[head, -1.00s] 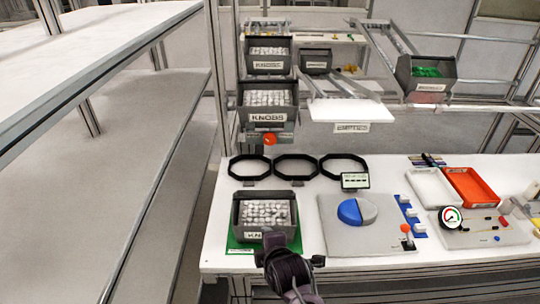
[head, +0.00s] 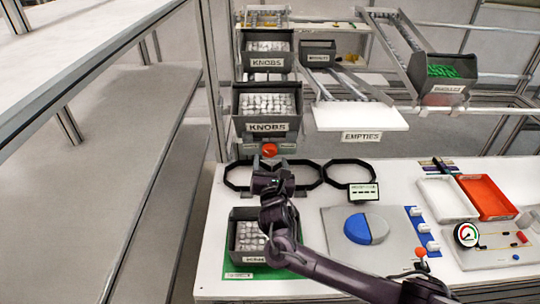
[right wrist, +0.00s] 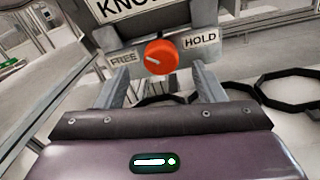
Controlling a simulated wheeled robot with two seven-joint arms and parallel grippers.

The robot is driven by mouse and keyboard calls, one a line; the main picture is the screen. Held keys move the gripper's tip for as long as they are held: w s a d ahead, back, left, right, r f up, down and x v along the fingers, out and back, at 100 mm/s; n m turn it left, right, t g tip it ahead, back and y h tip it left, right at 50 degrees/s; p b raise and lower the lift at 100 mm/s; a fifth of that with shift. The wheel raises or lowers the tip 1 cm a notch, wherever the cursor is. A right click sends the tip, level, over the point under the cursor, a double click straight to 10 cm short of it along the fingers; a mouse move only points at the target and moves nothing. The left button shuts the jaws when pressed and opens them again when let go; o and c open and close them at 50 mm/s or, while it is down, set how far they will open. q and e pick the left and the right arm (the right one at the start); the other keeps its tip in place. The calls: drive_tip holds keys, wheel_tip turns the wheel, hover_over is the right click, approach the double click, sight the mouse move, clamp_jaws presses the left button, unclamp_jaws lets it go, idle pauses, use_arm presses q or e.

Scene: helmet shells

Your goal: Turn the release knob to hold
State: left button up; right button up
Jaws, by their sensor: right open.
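The release knob (head: 269,149) is round and orange-red, mounted under the lower KNOBS bin. In the right wrist view the knob (right wrist: 159,57) sits between a FREE label (right wrist: 123,58) on the left and a HOLD label (right wrist: 200,39) on the right. A white mark on its face points left, toward the FREE side. My right gripper (head: 270,172) is just in front of and below the knob. In the right wrist view its open fingers (right wrist: 161,76) stand to either side of the knob, with nothing held. My left gripper is not in view.
The lower KNOBS bin (head: 267,126) hangs above the knob. Black octagonal rings (head: 349,172) lie on the white table below. Another bin of knobs (head: 262,212) stands on a green mat (head: 238,268). A grey board with a blue disc (head: 358,229) is to the right.

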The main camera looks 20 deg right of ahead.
sight(270, 154)
drive_tip(key=x, duration=0.2)
drive_tip(key=shift+w+d+f, duration=0.1)
drive_tip(key=shift+w+f, duration=0.1)
drive_tip(key=shift+w, duration=0.4)
drive_tip(key=c, duration=1)
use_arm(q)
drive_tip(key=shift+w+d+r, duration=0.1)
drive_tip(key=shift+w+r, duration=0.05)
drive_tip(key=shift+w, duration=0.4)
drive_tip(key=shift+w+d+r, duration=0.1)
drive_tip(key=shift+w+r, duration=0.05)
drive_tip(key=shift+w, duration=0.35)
use_arm(e)
drive_tip(key=shift+o, duration=0.2)
